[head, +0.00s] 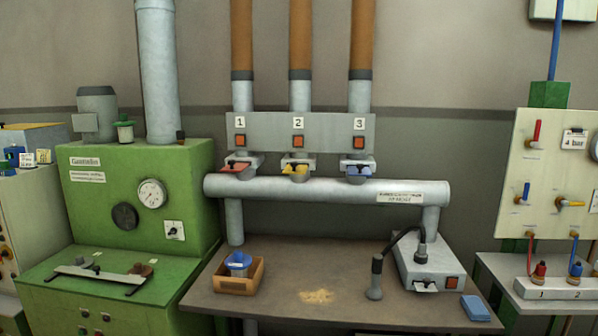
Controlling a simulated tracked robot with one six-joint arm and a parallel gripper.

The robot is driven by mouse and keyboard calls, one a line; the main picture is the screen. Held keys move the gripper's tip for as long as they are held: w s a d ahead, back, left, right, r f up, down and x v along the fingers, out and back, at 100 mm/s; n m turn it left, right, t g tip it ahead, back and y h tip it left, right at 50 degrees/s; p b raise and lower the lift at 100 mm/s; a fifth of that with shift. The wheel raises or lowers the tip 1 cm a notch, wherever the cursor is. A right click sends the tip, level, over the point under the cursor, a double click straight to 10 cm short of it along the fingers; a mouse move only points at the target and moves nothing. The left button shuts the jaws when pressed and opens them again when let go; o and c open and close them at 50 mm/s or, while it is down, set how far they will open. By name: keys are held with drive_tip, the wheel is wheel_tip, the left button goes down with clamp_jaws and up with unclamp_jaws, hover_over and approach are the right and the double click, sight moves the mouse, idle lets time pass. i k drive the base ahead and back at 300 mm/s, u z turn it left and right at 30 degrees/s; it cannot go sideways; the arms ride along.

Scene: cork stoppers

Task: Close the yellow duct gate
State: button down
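The yellow duct gate (296,168) sits in the middle of three duct gates in the head view, under the panel number 2 and above the horizontal grey pipe. Its yellow part has a small dark knob or lever on it. I cannot tell from this size whether the gate is open or closed. The red duct gate (236,168) is to its left under number 1. The blue duct gate (359,170) is to its right under number 3. My gripper is not in view.
A grey panel (263,127) with orange buttons hangs above the gates. The grey pipe (300,191) runs below them. The bench (270,305) holds a wooden box (239,286), a grey device (418,263) with a cabled handle, and a blue block (476,307). A green machine (140,220) stands left.

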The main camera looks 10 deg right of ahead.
sight(294, 167)
drive_tip(key=z, duration=0.05)
drive_tip(key=k, duration=0.85)
drive_tip(key=u, duration=0.65)
drive_tip(key=i, duration=1.95)
drive_tip(key=z, duration=0.55)
drive_tip(key=i, duration=0.25)
drive_tip(key=z, duration=0.3)
